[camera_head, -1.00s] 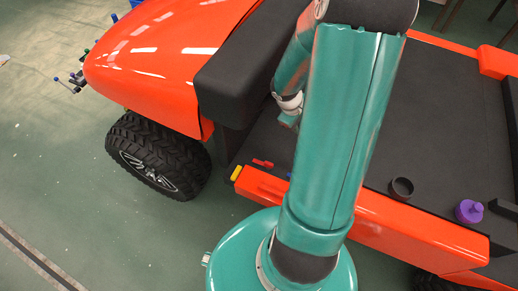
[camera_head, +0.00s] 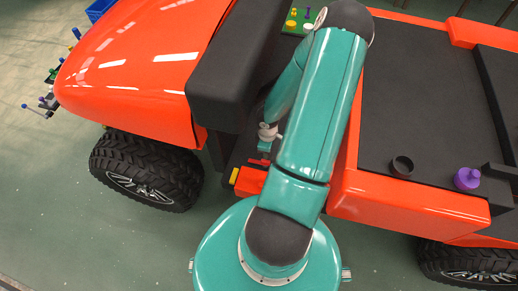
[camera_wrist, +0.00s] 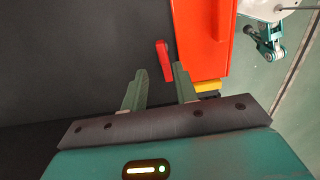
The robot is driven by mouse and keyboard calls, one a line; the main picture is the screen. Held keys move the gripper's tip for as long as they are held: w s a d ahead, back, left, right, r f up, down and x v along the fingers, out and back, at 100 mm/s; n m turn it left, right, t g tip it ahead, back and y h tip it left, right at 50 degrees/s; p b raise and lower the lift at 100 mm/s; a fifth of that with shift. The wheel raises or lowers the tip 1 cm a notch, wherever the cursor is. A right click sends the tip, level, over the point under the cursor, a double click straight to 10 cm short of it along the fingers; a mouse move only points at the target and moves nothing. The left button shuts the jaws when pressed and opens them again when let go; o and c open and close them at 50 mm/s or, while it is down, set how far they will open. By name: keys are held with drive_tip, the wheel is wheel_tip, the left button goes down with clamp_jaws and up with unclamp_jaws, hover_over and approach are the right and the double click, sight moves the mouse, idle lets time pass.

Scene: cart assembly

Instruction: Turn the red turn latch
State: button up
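The red turn latch (camera_wrist: 164,60) is a small, slim red bar on the dark cart floor, beside the orange side panel (camera_wrist: 205,45). In the wrist view its lower end lies between the two fingertips of my gripper (camera_wrist: 159,71), nearer the right one. The fingers are apart with nothing held, and I cannot tell whether they touch the latch. In the head view my gripper (camera_head: 264,147) is low over the cart floor beside the seat, and a bit of red from the latch (camera_head: 258,162) shows just below it.
A black ring (camera_head: 402,167) and a purple knobbed part (camera_head: 467,179) stand on the dark cart bed. The black seat block (camera_head: 232,75) stands close to my arm.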

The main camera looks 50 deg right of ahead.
sight(265, 161)
drive_tip(key=shift+w+a+f, duration=0.25)
drive_tip(key=shift+w+f, duration=0.1)
drive_tip(key=shift+s+d+f, duration=0.1)
drive_tip(key=shift+s+f, duration=0.05)
drive_tip(key=shift+s, duration=0.05)
wheel_tip(265, 161, down, 8)
drive_tip(key=shift+r, duration=0.25)
drive_tip(key=c, duration=0.6)
drive_tip(key=n, duration=0.3)
drive_tip(key=shift+w+r+n, duration=0.1)
drive_tip(key=shift+w+n, duration=0.05)
drive_tip(key=shift+n, duration=0.25)
drive_tip(key=n, duration=1.4)
drive_tip(key=o, duration=0.8)
